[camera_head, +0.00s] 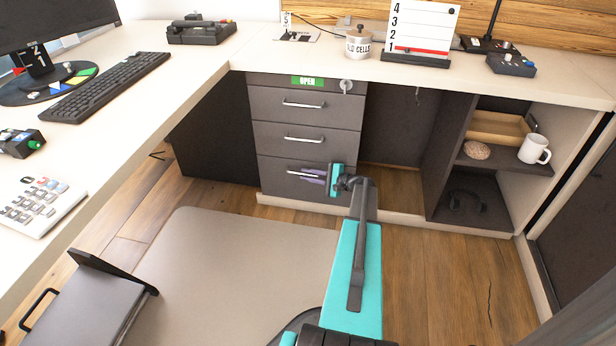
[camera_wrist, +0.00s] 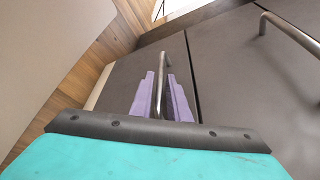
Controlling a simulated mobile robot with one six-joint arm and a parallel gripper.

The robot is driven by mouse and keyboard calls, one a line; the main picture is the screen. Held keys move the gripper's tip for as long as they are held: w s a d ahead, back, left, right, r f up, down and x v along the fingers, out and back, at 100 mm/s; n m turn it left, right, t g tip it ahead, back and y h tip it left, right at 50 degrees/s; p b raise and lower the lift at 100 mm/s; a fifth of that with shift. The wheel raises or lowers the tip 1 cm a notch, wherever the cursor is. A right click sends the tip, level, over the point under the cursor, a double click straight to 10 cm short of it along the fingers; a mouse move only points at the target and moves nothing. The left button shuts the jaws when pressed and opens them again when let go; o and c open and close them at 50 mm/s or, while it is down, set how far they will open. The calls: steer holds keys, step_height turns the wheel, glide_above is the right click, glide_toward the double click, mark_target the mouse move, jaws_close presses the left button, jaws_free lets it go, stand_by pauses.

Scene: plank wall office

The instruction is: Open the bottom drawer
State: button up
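The bottom drawer (camera_head: 275,183) is the lowest of three dark grey fronts in the cabinet under the desk; it looks closed. Its silver bar handle (camera_head: 294,174) runs level across the front. My gripper (camera_head: 307,174) is at the right part of this handle, with its purple fingers reaching in from the right. In the wrist view the drawer front (camera_wrist: 122,78) fills the middle, and the handle (camera_wrist: 162,68) lies between the two fingers (camera_wrist: 161,80). Thin gaps show on both sides of the bar, so the fingers look open around it. Contact with the drawer front cannot be told.
The middle drawer (camera_head: 305,141) and top drawer (camera_head: 300,106) are closed, with a green OPEN label (camera_head: 307,81) above. An open shelf with a white mug (camera_head: 534,149) stands right. A grey chair seat (camera_head: 235,250) occupies the floor in front, left of my arm.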

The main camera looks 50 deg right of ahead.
jaws_close()
stand_by(1.4)
